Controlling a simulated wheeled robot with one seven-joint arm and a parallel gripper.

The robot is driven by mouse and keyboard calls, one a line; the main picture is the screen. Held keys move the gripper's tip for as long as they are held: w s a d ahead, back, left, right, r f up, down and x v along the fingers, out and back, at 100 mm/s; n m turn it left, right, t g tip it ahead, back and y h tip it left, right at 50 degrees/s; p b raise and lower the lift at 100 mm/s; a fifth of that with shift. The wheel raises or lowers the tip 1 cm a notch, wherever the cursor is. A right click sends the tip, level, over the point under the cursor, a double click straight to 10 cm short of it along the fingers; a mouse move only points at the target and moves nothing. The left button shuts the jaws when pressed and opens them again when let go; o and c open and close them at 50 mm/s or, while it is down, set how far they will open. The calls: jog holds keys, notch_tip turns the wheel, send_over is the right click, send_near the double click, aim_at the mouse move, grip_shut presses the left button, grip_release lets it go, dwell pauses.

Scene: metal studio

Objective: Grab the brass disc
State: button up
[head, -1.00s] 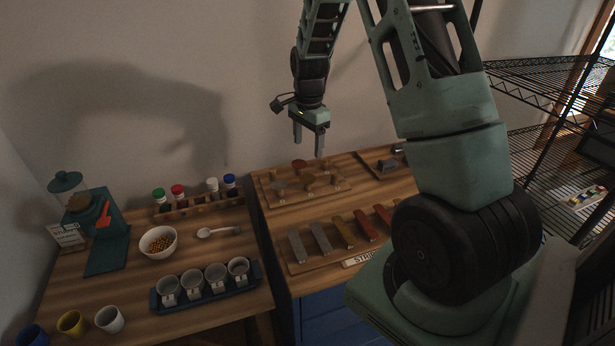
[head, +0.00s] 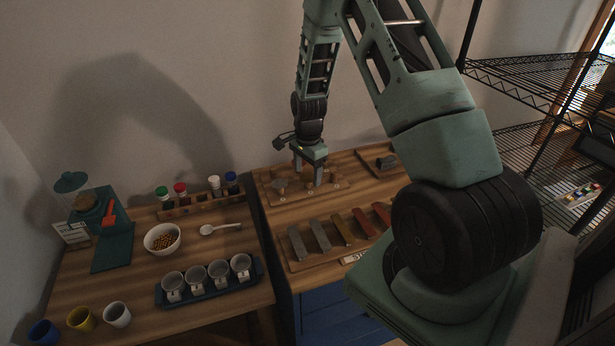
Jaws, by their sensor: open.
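A yellow-brown disc that looks like the brass disc (head: 309,186) sits on a wooden board (head: 284,197) at the back of the right-hand wooden table. My gripper (head: 308,177) points down over this board. Its two fingers are apart, with nothing seen held between them. The fingertips are low, close around or just behind the disc and partly overlapping it in the picture; I cannot tell whether they touch it. A grey disc (head: 279,184) lies to the left on the same board. The reddish disc behind is mostly hidden by my gripper.
A tray of several coloured metal bars (head: 320,236) lies in front of the board. A dark block on a tray (head: 386,162) is at the back right. The left table holds a cup tray (head: 213,290), a bowl (head: 162,239) and a rack of capped jars (head: 200,207).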

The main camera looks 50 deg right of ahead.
jog(key=shift+f, duration=0.2)
dwell(0.5)
jog(key=c, duration=1.1)
